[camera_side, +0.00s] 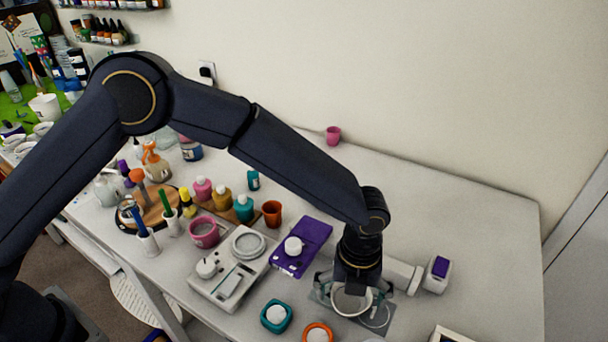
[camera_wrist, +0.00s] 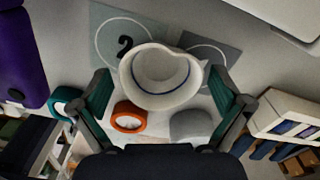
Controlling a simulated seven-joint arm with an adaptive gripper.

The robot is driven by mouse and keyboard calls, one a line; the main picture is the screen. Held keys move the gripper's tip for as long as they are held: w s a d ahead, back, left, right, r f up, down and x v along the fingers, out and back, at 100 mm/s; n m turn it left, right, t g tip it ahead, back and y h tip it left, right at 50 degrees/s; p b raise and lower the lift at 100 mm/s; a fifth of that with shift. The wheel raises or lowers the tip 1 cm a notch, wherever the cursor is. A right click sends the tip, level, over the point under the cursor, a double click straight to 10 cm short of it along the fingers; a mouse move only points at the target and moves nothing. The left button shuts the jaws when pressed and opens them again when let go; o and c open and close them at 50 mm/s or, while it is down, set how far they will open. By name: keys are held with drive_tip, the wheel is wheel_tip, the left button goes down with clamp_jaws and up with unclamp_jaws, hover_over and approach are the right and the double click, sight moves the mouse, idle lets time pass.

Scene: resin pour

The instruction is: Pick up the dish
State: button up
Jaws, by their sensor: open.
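The dish (camera_wrist: 161,101) is a white round bowl with a pouring lip at its right and a thin blue line inside. In the wrist view my gripper (camera_wrist: 162,88) is open. Its two green-padded fingers are on either side of the dish, with visible gaps to it. I cannot tell how far the fingertips are above the table.
An orange ring-shaped pot (camera_side: 318,333) and a teal pot (camera_side: 276,316) stand left of the dish. A white, purple-topped box (camera_side: 437,275) stands right.

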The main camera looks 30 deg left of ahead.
drive_tip(key=c, duration=1.1)
drive_tip(key=shift+c, duration=0.2)
drive_tip(key=shift+r, duration=0.1)
